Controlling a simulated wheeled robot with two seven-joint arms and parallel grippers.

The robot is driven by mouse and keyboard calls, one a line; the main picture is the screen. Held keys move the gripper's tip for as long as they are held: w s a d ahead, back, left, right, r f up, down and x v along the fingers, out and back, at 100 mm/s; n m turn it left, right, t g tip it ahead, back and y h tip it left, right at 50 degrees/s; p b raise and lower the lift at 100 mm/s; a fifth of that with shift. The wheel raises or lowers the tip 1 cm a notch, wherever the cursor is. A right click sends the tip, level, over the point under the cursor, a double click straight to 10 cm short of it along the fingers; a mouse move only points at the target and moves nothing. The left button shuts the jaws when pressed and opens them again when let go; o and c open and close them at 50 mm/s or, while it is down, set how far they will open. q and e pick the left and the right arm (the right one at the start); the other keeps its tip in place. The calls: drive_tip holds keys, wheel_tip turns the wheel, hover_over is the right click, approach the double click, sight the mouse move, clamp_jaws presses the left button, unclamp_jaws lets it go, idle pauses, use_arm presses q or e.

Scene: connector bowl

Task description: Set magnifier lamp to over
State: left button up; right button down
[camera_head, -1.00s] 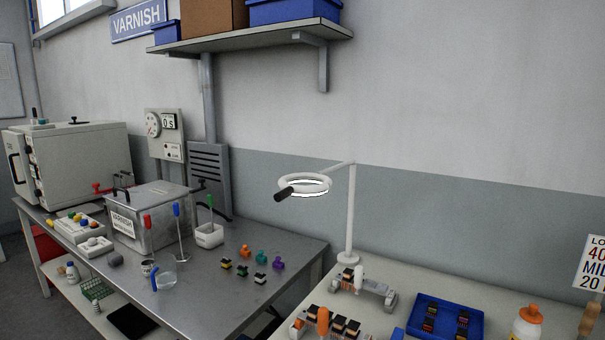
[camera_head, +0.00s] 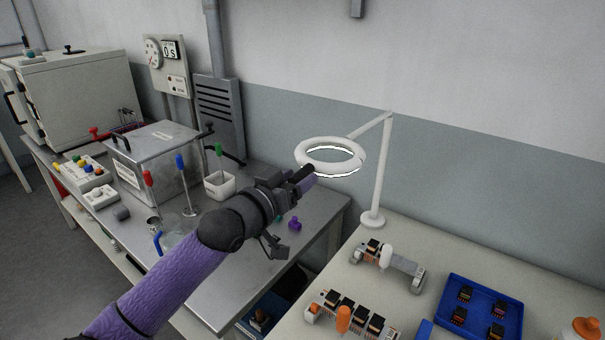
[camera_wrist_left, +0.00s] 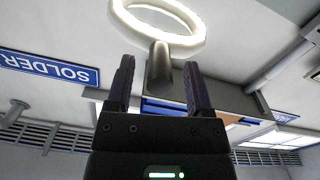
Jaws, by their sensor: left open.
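The magnifier lamp has a white lit ring (camera_head: 318,168) with a dark handle (camera_head: 303,173), held out on a thin arm from a white post (camera_head: 380,165). The ring hangs level above the gap between the two tables. My left gripper (camera_head: 306,180) is open at the handle, coming from the lower left. In the left wrist view the ring (camera_wrist_left: 200,42) is ahead and the handle (camera_wrist_left: 160,68) appears between the two fingers (camera_wrist_left: 160,85). Whether a finger touches the handle I cannot tell. My right gripper is not in view.
The left metal table (camera_head: 215,290) bears a varnish tank (camera_head: 160,165) and small parts, partly hidden by my arm.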

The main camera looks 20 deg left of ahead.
use_arm(q)
drive_tip(key=shift+x, duration=0.85)
clamp_jaws()
idle(0.8)
